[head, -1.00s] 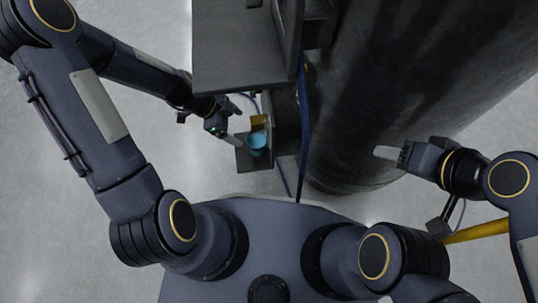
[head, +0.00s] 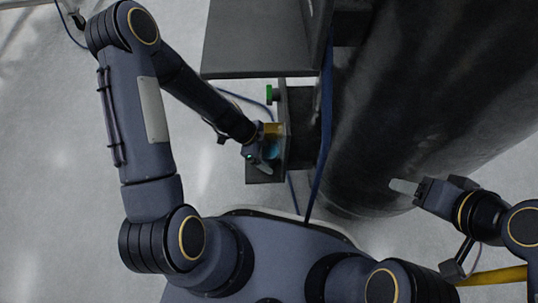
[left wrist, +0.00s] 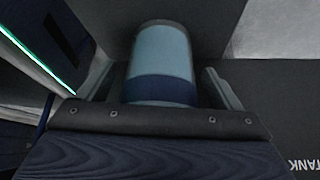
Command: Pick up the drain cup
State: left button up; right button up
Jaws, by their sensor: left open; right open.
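The drain cup (left wrist: 162,62) is light blue with a dark blue band. In the left wrist view it stands between the two open fingers of my left gripper (left wrist: 160,90), with gaps seen at its sides. In the head view the cup (head: 271,152) is mostly hidden behind my left gripper (head: 264,162), on a small dark shelf (head: 258,176). I cannot tell whether a finger touches it. My right gripper (head: 405,187) is open and empty, off to the right beside the large dark tank.
A large dark cylindrical tank (head: 440,100) fills the right. A dark grey panel (head: 260,40) overhangs behind the shelf. A brass-coloured part (head: 273,129), a green knob (head: 270,94) and a blue hose (head: 325,130) are close by. The floor on the left is clear.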

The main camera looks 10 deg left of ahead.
pick_arm(q)
jog(key=shift+c, duration=0.3)
jog(key=c, duration=1)
